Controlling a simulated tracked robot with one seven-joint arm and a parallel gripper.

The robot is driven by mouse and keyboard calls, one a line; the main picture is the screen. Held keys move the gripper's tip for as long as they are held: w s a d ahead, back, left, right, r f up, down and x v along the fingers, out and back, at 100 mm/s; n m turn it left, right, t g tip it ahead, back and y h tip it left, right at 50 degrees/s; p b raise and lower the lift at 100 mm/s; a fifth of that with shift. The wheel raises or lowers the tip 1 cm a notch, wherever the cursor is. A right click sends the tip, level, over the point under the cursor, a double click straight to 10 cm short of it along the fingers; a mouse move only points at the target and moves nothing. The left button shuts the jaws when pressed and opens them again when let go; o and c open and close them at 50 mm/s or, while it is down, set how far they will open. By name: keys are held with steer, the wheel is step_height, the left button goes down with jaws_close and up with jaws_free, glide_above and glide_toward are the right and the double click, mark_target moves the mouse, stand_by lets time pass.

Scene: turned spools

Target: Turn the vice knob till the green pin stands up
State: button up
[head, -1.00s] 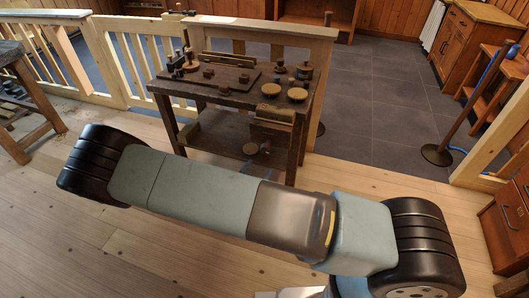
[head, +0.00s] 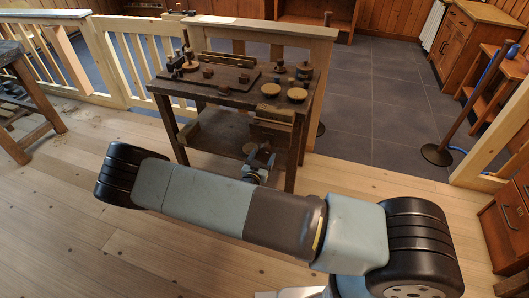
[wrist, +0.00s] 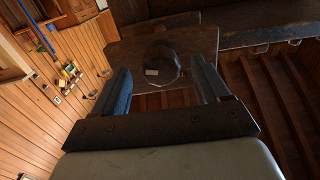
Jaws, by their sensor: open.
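The vice (head: 274,115) is on the front right of the dark workbench in the head view. Its dark, many-sided knob (wrist: 163,66) with a small pale mark stands in front of a wooden jaw plate (wrist: 203,48) in the wrist view. My gripper (wrist: 162,80) is open, with one blue-grey finger on each side of the knob and gaps visible between. In the head view my gripper (head: 259,160) is below the vice, at the bench's front, and partly hides the knob. I cannot make out the green pin in either view.
The workbench top (head: 225,97) holds several spools, pegs and round wooden discs. Bench legs (head: 293,160) stand close beside my gripper. A wooden railing (head: 110,65) runs behind at left. Plank floor (head: 70,225) in front is clear.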

mark_target(264, 152)
steer(key=shift+x, duration=1.75)
steer(key=c, duration=0.9)
steer(key=shift+c, duration=0.2)
